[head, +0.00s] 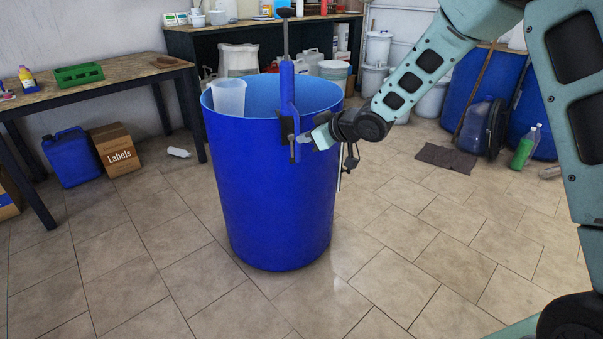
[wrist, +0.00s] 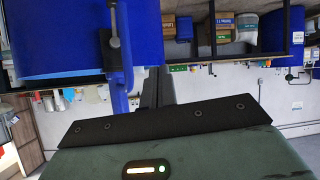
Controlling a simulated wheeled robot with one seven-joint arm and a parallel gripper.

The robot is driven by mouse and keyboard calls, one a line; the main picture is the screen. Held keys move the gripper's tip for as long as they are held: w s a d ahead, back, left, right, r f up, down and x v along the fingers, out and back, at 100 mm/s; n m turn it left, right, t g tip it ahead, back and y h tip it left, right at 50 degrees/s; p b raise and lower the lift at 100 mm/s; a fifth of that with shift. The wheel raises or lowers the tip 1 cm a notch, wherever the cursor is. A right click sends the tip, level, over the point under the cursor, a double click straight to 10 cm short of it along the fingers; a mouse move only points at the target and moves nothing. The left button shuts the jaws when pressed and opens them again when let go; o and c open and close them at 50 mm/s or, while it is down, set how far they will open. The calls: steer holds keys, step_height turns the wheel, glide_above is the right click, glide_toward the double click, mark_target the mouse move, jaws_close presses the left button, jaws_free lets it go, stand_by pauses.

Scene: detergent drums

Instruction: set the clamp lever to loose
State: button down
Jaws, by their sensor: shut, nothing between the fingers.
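A blue drum (head: 265,190) stands on the floor, and it also shows at the upper left of the wrist view (wrist: 50,40). A blue upright clamp fitting (head: 287,90) with a grey rod and black knob on top is fixed at its rim. The clamp lever, a small grey bar (head: 292,150), hangs on the outer side of the fitting; it shows in the wrist view (wrist: 113,25) in front of the blue bar. My gripper (head: 310,137) is just right of the lever, shut and empty. In the wrist view its dark fingers (wrist: 155,88) are beside the blue bar; contact is unclear.
A clear jug (head: 229,97) sits at the drum's back left rim. A bench (head: 110,80) stands left, with a blue canister (head: 70,157) and a labels carton (head: 115,150) on the floor. Blue barrels (head: 485,95) stand at the right. Floor in front is clear.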

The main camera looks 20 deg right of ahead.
mark_target(292, 150)
steer(key=w+d+f+n+t+y+b, duration=0.1)
steer(key=w+d+f+y+b, duration=0.1)
steer(key=d+f, duration=0.4)
steer(key=w+d+f+t+y+b, duration=0.1)
steer(key=w+d+f+y+b, duration=0.1)
steer(key=d+f+b, duration=0.2)
step_height(292, 150, down, 2)
steer(key=shift+w+d+f+n+y, duration=0.15)
steer(key=shift+w+d+n+y, duration=0.2)
steer(key=shift+d, duration=0.75)
steer(key=b+x, duration=0.3)
steer(key=x, duration=1.1)
